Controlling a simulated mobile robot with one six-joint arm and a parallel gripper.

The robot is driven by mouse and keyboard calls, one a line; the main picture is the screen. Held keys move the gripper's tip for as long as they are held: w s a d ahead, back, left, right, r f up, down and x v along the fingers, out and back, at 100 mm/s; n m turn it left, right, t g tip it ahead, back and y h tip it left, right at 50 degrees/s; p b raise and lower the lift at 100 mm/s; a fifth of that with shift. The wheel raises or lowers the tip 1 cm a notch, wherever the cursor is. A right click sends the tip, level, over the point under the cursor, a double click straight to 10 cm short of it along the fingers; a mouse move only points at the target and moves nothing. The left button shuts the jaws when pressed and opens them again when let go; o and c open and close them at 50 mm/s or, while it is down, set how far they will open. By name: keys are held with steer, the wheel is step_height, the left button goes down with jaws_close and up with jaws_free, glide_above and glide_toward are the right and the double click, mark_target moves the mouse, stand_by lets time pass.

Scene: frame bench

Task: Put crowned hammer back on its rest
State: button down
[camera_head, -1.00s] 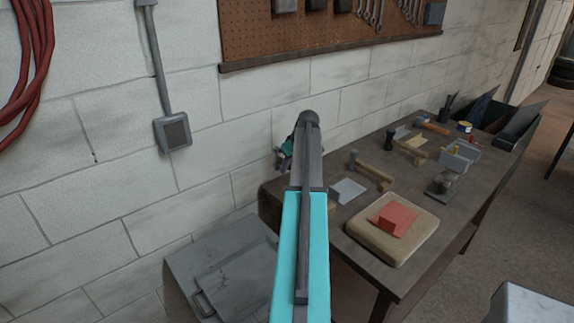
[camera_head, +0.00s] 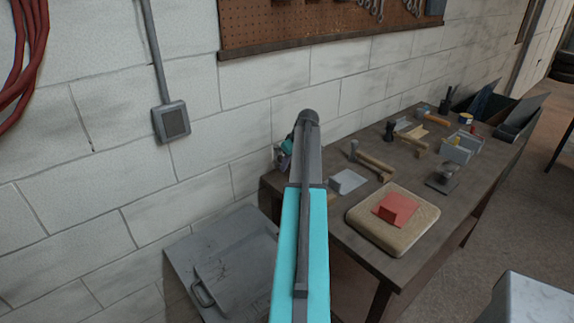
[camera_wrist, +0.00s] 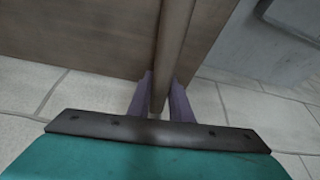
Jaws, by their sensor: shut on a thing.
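My gripper (camera_wrist: 160,82) is shut around a brown wooden handle (camera_wrist: 172,35) in the wrist view. The handle runs up out of that picture, and no head or crown mark on it shows. In the head view my arm hides most of the gripper and the held thing. Three hammers lie on the bench: a near one (camera_head: 375,162), a black-headed one behind it (camera_head: 408,142), and a small one farther back (camera_head: 432,115). I cannot make out a crown on any. A hammer rest cannot be told for sure.
The wooden bench (camera_head: 345,235) stands along the block wall. On it are a beige pad (camera_head: 425,222) with a red block (camera_head: 397,208), a grey plate (camera_head: 347,181) and a grey holder (camera_head: 460,150). Grey panels (camera_head: 225,265) lean at the lower left.

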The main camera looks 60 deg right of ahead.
steer(key=shift+f+b, duration=0.75)
steer(key=shift+f, duration=0.65)
stand_by(0.9)
steer(key=c, duration=1.5)
jaws_free()
steer(key=shift+f, duration=0.1)
steer(key=shift+c, duration=0.2)
steer(key=shift+b+v, duration=1.7)
steer(key=shift+v, duration=5.25)
steer(key=shift+s, duration=0.1)
